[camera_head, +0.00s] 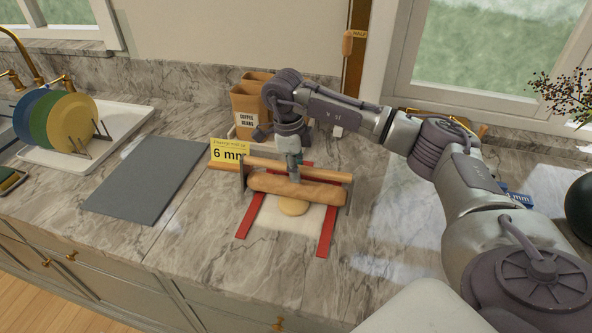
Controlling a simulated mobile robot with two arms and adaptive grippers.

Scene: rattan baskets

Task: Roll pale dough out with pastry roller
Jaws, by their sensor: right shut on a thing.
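The pastry roller (318,193) is a thick wooden cylinder between two dark side plates, with a thinner wooden bar along its back. My right gripper (294,174) comes down from above at its middle and is shut on the pastry roller, seemingly at the bar; the fingertips are partly hidden. The pale dough (293,207) is a small round piece just in front of the cylinder, partly covered by it. It lies on a whitish sheet (281,229) between two red strips (327,232). Whether roller and dough touch cannot be told. My left gripper is out of view.
A yellow 6 mm sign (229,151) stands behind left of the roller. Coffee bean boxes (246,108) stand at the back. A grey board (147,180) lies left, beyond it a dish tray (82,159) with plates. The counter front is clear.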

